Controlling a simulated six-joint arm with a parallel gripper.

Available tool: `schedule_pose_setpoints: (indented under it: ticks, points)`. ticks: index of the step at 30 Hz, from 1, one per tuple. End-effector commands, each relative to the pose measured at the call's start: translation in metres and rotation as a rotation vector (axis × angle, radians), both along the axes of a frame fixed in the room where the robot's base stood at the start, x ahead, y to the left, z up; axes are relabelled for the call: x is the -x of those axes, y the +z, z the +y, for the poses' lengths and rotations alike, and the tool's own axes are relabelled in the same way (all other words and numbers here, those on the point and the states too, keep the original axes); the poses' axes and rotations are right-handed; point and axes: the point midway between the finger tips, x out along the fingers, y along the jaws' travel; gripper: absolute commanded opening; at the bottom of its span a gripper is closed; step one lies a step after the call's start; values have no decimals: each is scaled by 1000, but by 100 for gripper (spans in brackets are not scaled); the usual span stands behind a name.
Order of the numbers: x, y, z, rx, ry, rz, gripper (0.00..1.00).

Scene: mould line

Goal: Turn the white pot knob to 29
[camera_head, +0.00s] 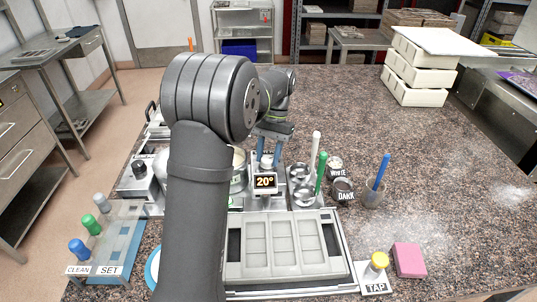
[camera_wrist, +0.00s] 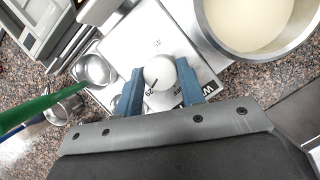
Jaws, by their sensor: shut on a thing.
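The white pot knob (camera_wrist: 160,70) is a round white dial on a pale plate in the wrist view. In the head view my gripper (camera_head: 268,150) reaches down to the knob from above. The display (camera_head: 265,181) in front of the knob reads 20°. The white pot (camera_wrist: 287,47) holds cream-coloured liquid beside the knob plate; my arm partly hides it in the head view.
Small metal cups with a white spatula (camera_head: 316,146) and a green spatula (camera_head: 321,172) stand right of the display. A mould tray (camera_head: 285,246) lies in front.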

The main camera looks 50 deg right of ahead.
Motion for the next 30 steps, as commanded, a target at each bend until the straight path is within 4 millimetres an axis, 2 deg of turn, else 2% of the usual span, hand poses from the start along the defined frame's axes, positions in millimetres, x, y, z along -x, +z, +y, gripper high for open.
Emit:
schedule_pose_setpoints:
  ticks: [17,18,21,30]
  points:
    - [-1,0,-1,3,31,-1,13]
    - [0,0,-1,3,31,-1,42]
    - [0,0,0,2,31,-1,57]
    - [-1,2,-1,2,30,0,57]
